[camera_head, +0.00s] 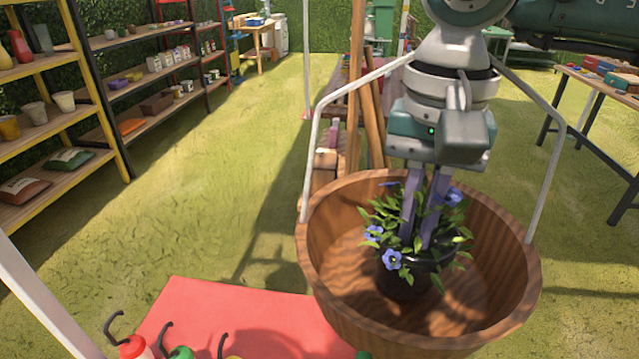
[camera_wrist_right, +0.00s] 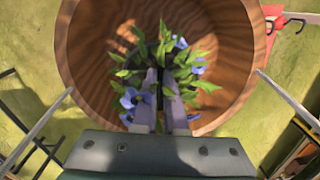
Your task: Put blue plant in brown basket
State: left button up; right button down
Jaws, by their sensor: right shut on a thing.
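The blue plant (camera_head: 393,259) has blue flowers and green leaves in a dark pot (camera_head: 404,281). The leaves hide the exact grip, and I cannot tell whether the pot touches the basket floor. My left gripper is not in view.
A thin pale metal frame (camera_head: 308,165) rises beside the basket. Shelves (camera_head: 60,120) stand at left and a table (camera_head: 600,85) at right. Open grass lies between.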

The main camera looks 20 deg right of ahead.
notch_tip(320, 180, down, 2)
jog(key=shift+f+b, duration=0.1)
jog(key=shift+b, duration=0.25)
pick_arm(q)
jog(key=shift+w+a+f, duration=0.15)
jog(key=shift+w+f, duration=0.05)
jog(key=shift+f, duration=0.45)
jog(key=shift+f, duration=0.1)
pick_arm(e)
jog(key=shift+f, duration=0.15)
jog(key=c, duration=1)
grip_release()
jog(key=shift+r, duration=0.4)
notch_tip(320, 180, up, 11)
jog(key=b, duration=0.2)
jog(key=shift+b, duration=0.3)
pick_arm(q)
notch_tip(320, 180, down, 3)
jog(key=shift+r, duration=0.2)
pick_arm(e)
jog(key=shift+r, duration=0.35)
